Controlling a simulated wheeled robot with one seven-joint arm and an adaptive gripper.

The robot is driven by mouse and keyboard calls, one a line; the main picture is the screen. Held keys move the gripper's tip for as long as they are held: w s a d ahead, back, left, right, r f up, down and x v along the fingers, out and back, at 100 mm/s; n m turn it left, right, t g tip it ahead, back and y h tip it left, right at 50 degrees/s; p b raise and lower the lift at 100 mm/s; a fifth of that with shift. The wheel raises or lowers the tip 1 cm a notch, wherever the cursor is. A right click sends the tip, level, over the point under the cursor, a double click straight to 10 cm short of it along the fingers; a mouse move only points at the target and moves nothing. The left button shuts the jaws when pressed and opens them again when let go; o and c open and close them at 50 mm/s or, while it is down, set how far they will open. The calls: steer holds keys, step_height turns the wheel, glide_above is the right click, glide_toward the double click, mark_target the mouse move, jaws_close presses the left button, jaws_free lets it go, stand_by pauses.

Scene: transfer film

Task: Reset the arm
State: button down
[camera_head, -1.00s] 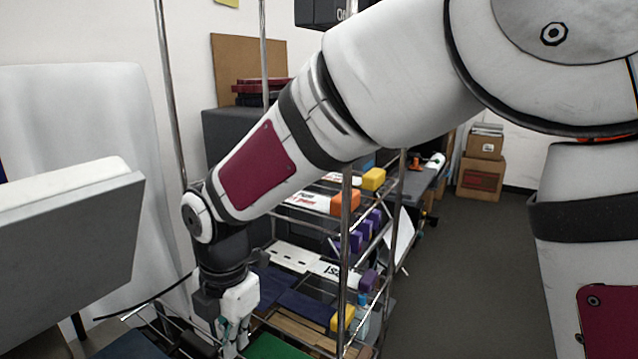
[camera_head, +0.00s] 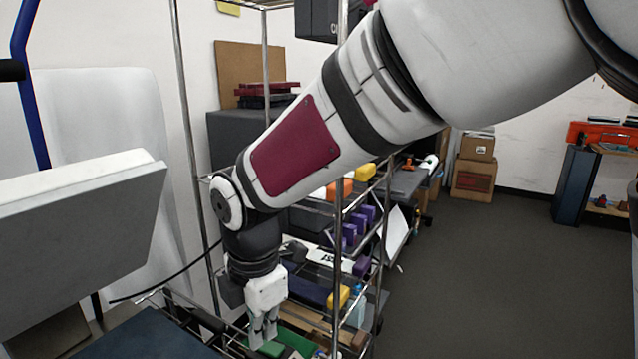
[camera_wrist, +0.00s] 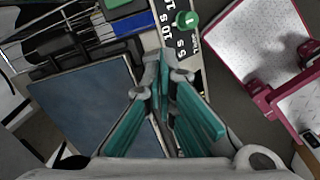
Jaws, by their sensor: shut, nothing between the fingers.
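My gripper (camera_head: 264,335) hangs below my arm, pointing down beside the metal wire rack in the head view. Its white body and grey fingers are low in the frame, in front of the rack's lower shelf. In the wrist view the two teal-padded fingers (camera_wrist: 163,75) converge and meet at their tips. The gripper is shut with nothing between the fingers. My arm slants down from the upper right to the lower left across the head view and hides part of the rack.
The metal rack (camera_head: 338,240) holds yellow blocks (camera_head: 365,172), purple blocks (camera_head: 350,235) and boards. A grey-white slab (camera_head: 75,235) stands at left. In the wrist view a blue panel (camera_wrist: 85,110) and a pink-edged white item (camera_wrist: 245,45) flank the fingers. Open floor (camera_head: 480,270) lies at right.

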steer(key=s+d+r+m+t, duration=0.1)
steer(key=d+r+m, duration=0.3)
steer(key=d+m, duration=0.3)
steer(key=s+d+r+m+t, duration=0.15)
steer(key=d+r+m, duration=0.25)
steer(key=d, duration=0.5)
steer(key=s+d+r+m+t, duration=0.1)
steer(key=s+d+m, duration=1)
steer(key=m, duration=0.4)
steer(key=shift+s+d+r+m+h, duration=0.3)
steer(key=shift+s+d+r, duration=0.05)
steer(key=shift+d, duration=0.3)
